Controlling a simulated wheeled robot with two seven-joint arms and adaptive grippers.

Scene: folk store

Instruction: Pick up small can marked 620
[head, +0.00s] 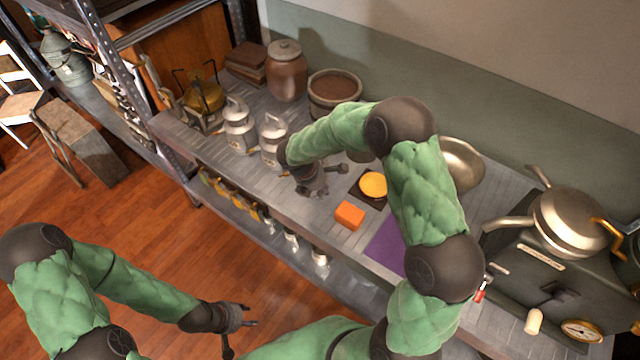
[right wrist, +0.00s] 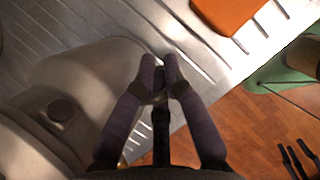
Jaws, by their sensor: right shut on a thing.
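Two small grey metal cans with handled tops, a left one (head: 238,125) and a right one (head: 272,140), stand side by side on the counter in the head view. I cannot read a marking on either. My right gripper (head: 320,182) is low over the counter, just to the right of the right can. In the right wrist view its fingers (right wrist: 160,70) are shut close together against a grey metal can (right wrist: 90,85); the exact grip is hidden. My left gripper (head: 240,332) is open and empty over the floor, in front of the counter.
An orange block (head: 349,215), a yellow disc (head: 373,185) on a dark plate and a purple mat (head: 385,247) lie to the right. A brown jar (head: 287,72) and a bowl (head: 334,90) stand behind. A stove with a pot (head: 570,220) is at far right.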

